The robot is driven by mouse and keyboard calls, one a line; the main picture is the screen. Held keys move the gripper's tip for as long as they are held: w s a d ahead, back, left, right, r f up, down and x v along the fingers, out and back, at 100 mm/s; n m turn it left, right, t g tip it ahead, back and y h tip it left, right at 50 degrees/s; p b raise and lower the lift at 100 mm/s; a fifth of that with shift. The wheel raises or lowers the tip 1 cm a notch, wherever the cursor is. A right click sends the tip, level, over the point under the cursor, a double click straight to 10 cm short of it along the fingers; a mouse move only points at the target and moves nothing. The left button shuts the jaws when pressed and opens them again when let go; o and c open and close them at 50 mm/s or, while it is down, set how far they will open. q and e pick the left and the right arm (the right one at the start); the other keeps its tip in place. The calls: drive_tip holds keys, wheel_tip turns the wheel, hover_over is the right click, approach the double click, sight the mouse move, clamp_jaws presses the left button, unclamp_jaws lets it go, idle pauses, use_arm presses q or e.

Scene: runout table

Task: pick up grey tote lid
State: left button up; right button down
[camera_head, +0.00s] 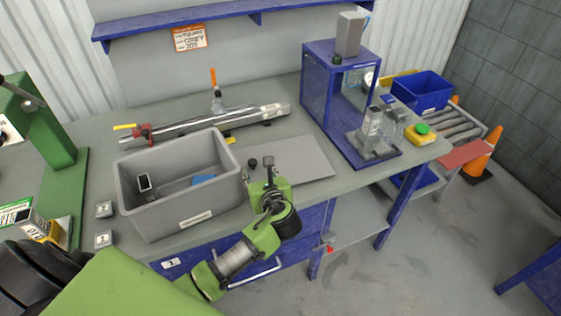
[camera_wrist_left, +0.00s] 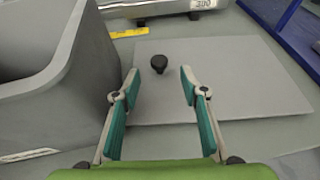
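The grey tote lid (camera_head: 304,158) is a flat grey panel lying on the table, to the right of the grey tote. It also shows in the left wrist view (camera_wrist_left: 235,75), with a black knob (camera_wrist_left: 159,63) standing on it near its left side. My left gripper (camera_head: 262,163) is over the lid's left part, partly covering it in the head view. In the left wrist view its two teal fingers (camera_wrist_left: 160,78) are apart with nothing between them, and the knob lies beyond the gap. My right gripper is not in view.
The open grey tote (camera_head: 190,216) stands directly left of the lid, holding a few small items. A metal rail fixture (camera_head: 205,125) lies behind. A blue frame stand (camera_head: 318,92) with bottles is at right. The table's front edge is close to the lid.

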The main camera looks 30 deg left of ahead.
sight(253, 161)
use_arm(q)
drive_tip(key=x, duration=0.3)
drive_tip(key=shift+r, duration=0.1)
drive_tip(key=shift+p+x, duration=0.7)
drive_tip(key=shift+x, duration=1.9)
drive_tip(key=shift+r, duration=0.15)
clamp_jaws()
